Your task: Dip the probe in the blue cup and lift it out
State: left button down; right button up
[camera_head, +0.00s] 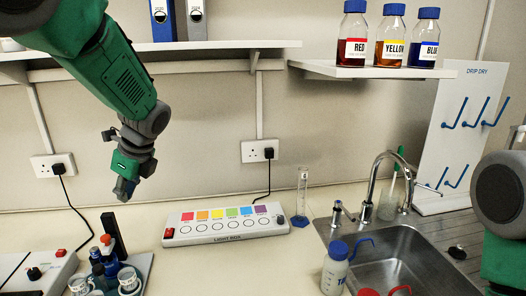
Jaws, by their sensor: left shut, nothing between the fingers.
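My left gripper (125,190) hangs from the green arm at upper left, pointing down, shut and empty above the bench. Below it, at lower left, a tray (146,268) holds several small dark and white-topped containers, with a black upright piece (114,236) behind them. I cannot pick out a blue cup or a probe for certain in this view. The light box (225,228) has a row of coloured squares, one of them blue, with white circles under them. My right arm shows at the right edge; its gripper is out of view.
A measuring cylinder (301,200) stands right of the light box. A wash bottle (336,268) stands at the left edge of the sink (400,250), by the tap (375,180). A shelf (370,70) carries red, yellow and blue bottles. Bench before the light box is clear.

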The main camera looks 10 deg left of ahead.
aim_at(110, 241)
jog(key=k, duration=1)
